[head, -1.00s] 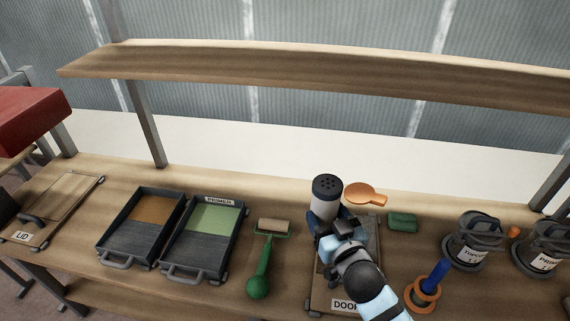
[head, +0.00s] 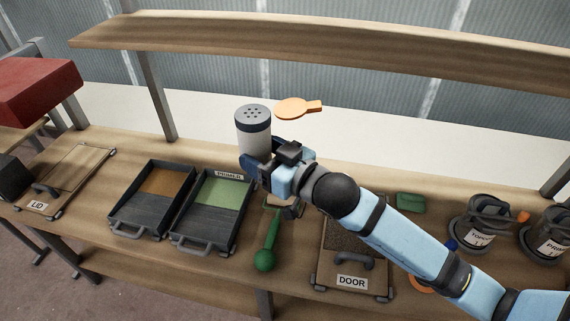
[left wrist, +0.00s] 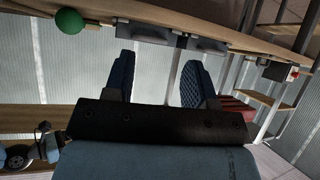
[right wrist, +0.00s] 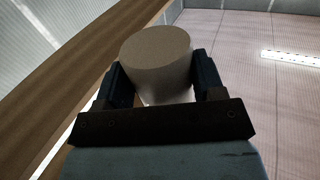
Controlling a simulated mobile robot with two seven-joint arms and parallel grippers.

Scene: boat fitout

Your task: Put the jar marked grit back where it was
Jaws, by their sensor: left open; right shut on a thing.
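A pale jar with a dark, holed shaker lid (head: 253,138) is in my right gripper (head: 255,160), lifted above the bench behind the green paint tray. Its marking is not readable from here. In the right wrist view the jar's plain end (right wrist: 157,52) sits between the two fingers, which close on its sides. My left gripper (left wrist: 158,82) is open and empty in the left wrist view, near the bench's front edge; it is not in the head view. An orange paddle-shaped piece (head: 293,109) shows just behind the jar.
On the bench (head: 90,222) are the LID panel (head: 70,170), a brown tray (head: 140,213), a green PRIMER tray (head: 205,222), a green-handled roller (head: 267,250), the DOOR panel (head: 340,268), a green block (head: 411,202) and pots (head: 478,225). An upper shelf (head: 300,45) runs above.

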